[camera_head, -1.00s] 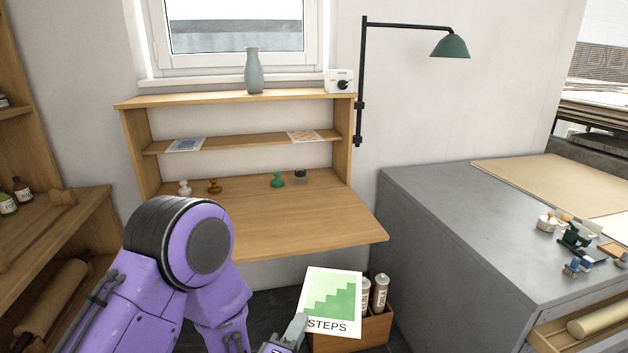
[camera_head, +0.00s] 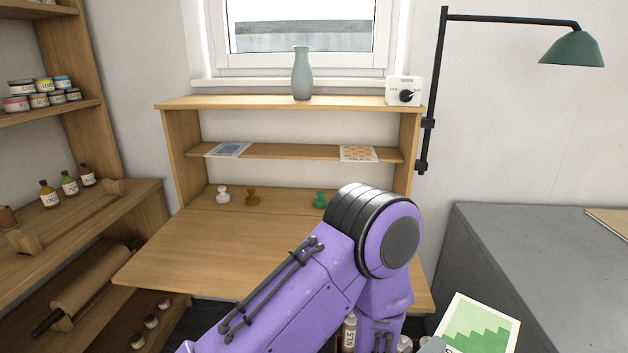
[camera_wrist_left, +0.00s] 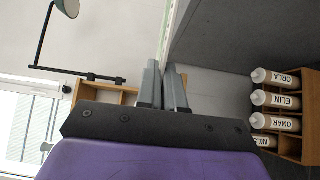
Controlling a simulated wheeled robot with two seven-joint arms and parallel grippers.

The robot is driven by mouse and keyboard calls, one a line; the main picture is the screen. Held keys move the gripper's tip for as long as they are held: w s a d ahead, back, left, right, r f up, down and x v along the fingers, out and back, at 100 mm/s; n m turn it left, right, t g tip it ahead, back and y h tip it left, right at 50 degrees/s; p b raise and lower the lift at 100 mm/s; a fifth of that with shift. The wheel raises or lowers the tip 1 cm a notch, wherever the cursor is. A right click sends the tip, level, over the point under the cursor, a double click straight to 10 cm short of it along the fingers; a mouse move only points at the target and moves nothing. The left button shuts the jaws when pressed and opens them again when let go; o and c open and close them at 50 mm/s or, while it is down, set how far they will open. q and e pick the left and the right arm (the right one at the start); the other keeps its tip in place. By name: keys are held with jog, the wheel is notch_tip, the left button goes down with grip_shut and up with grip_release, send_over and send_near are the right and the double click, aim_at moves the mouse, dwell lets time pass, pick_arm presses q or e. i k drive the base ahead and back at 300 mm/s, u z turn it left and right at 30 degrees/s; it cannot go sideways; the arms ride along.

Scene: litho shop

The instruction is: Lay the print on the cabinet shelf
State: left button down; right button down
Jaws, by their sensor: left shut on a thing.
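The print (camera_head: 482,325) is a white sheet with green steps, at the bottom right of the head view, low and partly cut off. My left gripper (camera_head: 434,345) is shut on its left edge; only a grey finger shows there. In the left wrist view the two fingers (camera_wrist_left: 163,85) are close together, and the print is nearly edge-on and hard to make out. The wooden cabinet's shelf (camera_head: 290,153) is up and left of the gripper. A blue print (camera_head: 228,149) lies at its left and an orange print (camera_head: 358,154) at its right, with bare shelf between them.
A fold-down desk (camera_head: 205,250) juts out below the shelf, with stamps (camera_head: 252,197) at its back. A vase (camera_head: 302,75) and a white dial box (camera_head: 403,91) stand on top. A grey cabinet (camera_head: 520,230) stands right. Labelled tubes (camera_wrist_left: 275,100) stand in a wooden box.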

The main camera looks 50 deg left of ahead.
aim_at(289, 151)
jog(key=u, duration=0.4)
jog(key=i, duration=0.8)
jog(key=u, duration=0.6)
